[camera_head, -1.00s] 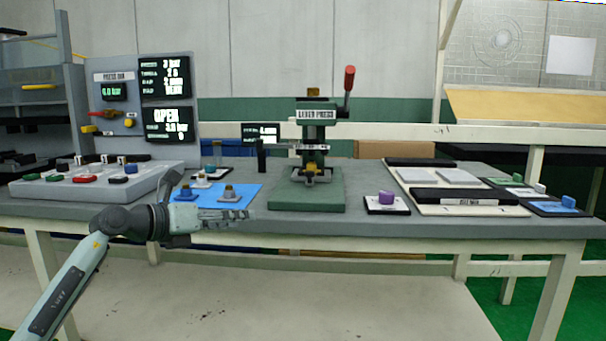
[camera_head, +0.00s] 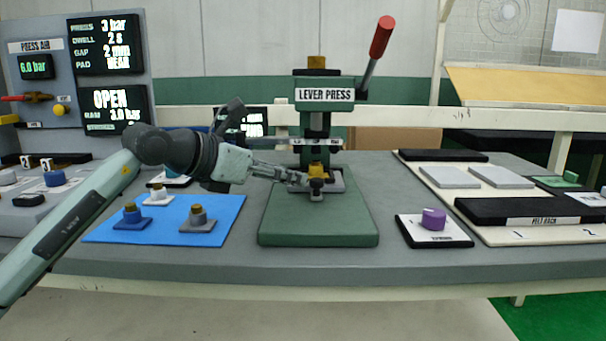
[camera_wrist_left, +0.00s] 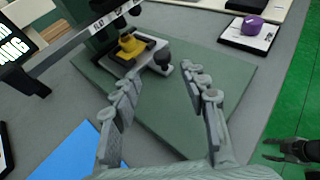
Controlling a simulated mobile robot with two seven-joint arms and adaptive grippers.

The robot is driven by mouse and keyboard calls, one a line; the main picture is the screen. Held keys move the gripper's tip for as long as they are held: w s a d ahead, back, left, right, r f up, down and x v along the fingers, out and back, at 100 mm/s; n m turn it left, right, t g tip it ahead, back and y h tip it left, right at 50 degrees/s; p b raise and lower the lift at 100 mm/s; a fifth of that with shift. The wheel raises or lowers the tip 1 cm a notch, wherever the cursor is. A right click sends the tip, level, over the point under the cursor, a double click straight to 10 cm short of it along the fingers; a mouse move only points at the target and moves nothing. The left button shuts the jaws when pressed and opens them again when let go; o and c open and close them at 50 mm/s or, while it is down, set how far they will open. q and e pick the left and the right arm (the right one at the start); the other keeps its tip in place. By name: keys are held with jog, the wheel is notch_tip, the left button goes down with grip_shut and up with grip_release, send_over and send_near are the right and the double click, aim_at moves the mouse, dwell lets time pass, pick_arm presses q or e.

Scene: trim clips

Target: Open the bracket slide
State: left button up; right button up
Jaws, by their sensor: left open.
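The lever press (camera_head: 324,95) stands on a green base (camera_head: 318,228) in the middle of the bench. Its grey bracket slide (camera_head: 335,183) sits low under the press head and carries a yellow piece (camera_head: 317,172). In the left wrist view the slide ends in a dark rounded knob (camera_wrist_left: 163,60) on the gripper's side. My left gripper (camera_head: 298,180) is open and empty, beside the slide; in its wrist view the spread fingers (camera_wrist_left: 162,85) point toward the knob, apart from it. A dark gripper, seemingly my right one (camera_wrist_left: 290,148), shows at the wrist view's right edge, too small to judge.
A blue mat (camera_head: 168,229) with several small pieces lies left of the press. A purple knob (camera_head: 433,218) on a small plate stands right of it. The felt rack (camera_head: 520,212) is at the right. A control panel (camera_head: 50,75) stands at the left.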

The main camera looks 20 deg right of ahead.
aim_at(313, 181)
pick_arm(q)
jog(key=p+x, duration=0.1)
jog(key=x, duration=0.5)
jog(key=shift+s+d, duration=0.15)
jog(key=shift+s, duration=0.05)
jog(key=shift+w+d+f, duration=0.25)
jog(key=shift+w+d, duration=0.05)
jog(key=shift+d, duration=0.15)
pick_arm(e)
notch_tip(313, 181, down, 2)
jog(key=shift+s+f, duration=0.1)
jog(key=shift+f, duration=0.1)
pick_arm(q)
grip_shut()
